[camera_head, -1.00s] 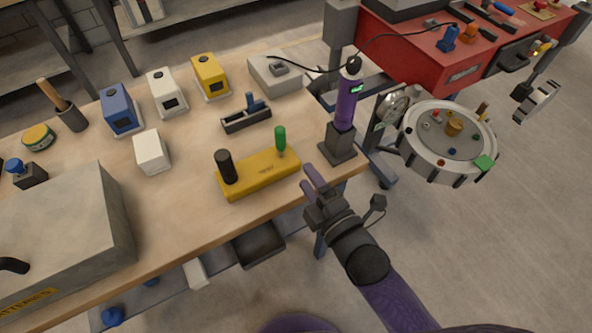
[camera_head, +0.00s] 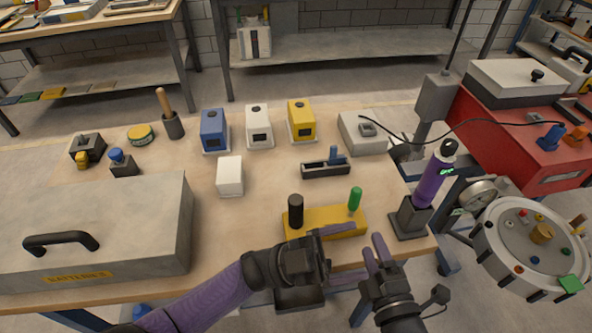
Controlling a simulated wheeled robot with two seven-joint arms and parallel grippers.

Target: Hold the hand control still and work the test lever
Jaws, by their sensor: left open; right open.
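A yellow block (camera_head: 324,221) lies near the table's front edge, with a black upright grip (camera_head: 296,211) at its left and a green-handled lever (camera_head: 355,199) at its right. I cannot tell which part is the hand control and which the test lever. My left gripper (camera_head: 352,252) is open and empty, pointing right in front of the block and overlapping its front edge in the picture. My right gripper (camera_head: 376,247) is open and empty, pointing away from me at the table's front edge, right of the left gripper's fingers. Neither visibly touches the block.
A large grey battery case (camera_head: 120,225) fills the front left. Blue, white and yellow boxes stand behind.

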